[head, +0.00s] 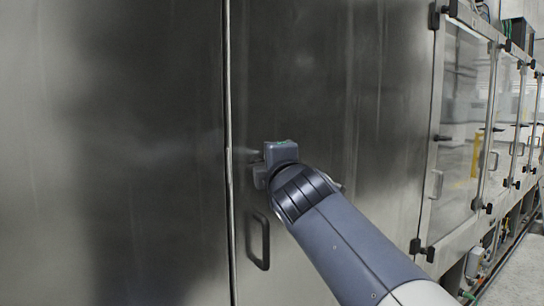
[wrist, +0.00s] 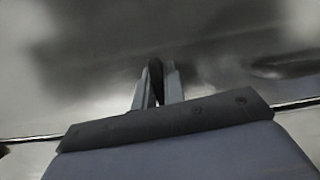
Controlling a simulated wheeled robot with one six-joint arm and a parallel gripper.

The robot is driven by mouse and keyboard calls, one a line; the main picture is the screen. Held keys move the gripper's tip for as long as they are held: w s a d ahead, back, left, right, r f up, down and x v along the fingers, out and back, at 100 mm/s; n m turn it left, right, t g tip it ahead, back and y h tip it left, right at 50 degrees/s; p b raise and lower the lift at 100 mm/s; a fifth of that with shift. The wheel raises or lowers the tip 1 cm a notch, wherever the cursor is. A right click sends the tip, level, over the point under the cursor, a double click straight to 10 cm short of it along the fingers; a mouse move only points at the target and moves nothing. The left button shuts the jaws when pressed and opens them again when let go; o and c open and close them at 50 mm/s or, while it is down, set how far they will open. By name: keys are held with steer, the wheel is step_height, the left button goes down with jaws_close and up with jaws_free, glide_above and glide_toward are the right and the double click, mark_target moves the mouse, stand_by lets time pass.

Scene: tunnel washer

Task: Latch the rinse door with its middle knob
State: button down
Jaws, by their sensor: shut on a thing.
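The rinse door (head: 315,75) is a large flat stainless-steel panel filling the middle of the head view, flush along the vertical seam at its left edge. My gripper (head: 258,158) is at the door's face, just right of that seam. In the wrist view, the gripper's two pale fingers (wrist: 160,82) are closed on a dark, narrow knob (wrist: 155,76) that stands out between them. The rest of the knob is hidden by the fingers, and in the head view my gripper covers most of it.
A dark bar handle (head: 258,241) is on the door below my gripper. Another steel panel (head: 110,150) is left of the seam. Glazed doors (head: 461,125) with dark latches and handles line the right, above a clear floor strip (head: 520,268).

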steer(key=shift+f+m, duration=0.2)
steer(key=shift+m, duration=0.2)
steer(key=c, duration=1.5)
jaws_free()
steer(key=shift+r, duration=0.1)
steer(key=shift+s, duration=0.1)
steer(key=b+v, duration=0.2)
steer(key=v, duration=0.8)
steer(key=shift+s+r, duration=0.1)
steer(key=shift+s, duration=0.2)
steer(key=shift+w, duration=0.1)
